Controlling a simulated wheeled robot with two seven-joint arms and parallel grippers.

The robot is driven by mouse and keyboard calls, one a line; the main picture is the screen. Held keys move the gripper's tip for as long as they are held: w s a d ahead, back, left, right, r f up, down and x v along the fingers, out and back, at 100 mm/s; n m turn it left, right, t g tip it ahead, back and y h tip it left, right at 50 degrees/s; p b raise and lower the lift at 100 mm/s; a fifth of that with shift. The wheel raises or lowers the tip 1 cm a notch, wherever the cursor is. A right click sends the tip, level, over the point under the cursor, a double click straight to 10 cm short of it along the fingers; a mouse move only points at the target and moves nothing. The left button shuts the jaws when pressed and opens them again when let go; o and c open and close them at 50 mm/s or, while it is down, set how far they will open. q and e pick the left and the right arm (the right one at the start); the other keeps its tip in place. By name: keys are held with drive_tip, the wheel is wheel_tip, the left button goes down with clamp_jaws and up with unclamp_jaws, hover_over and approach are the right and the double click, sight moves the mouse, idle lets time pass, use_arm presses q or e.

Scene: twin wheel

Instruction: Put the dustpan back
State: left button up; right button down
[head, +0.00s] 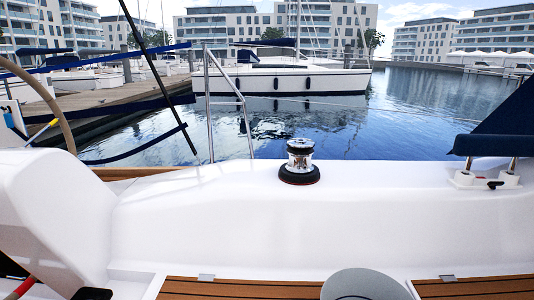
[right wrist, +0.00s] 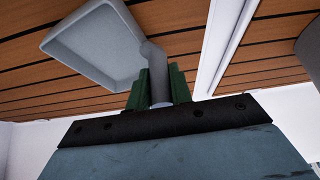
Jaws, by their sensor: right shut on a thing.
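The grey dustpan (right wrist: 95,45) shows in the right wrist view, with its shallow pan at the upper left and its handle (right wrist: 156,70) running down between the green fingers. My right gripper (right wrist: 158,84) is shut on this handle. The dustpan appears against a brown slatted wooden surface; I cannot tell whether it touches it. Neither the dustpan nor my right gripper shows in the head view. My left gripper is in neither view. I cannot make out a holder or resting place for the dustpan.
The head view shows a white boat coaming (head: 215,225) with a chrome winch (head: 300,158) on it. Brown slatted seats (head: 240,289) lie along the bottom. A steering wheel rim (head: 45,100) is at the left. Water and a moored boat lie beyond.

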drive_tip(key=shift+f, duration=0.2)
drive_tip(key=c, duration=0.9)
unclamp_jaws()
drive_tip(key=shift+o, duration=0.2)
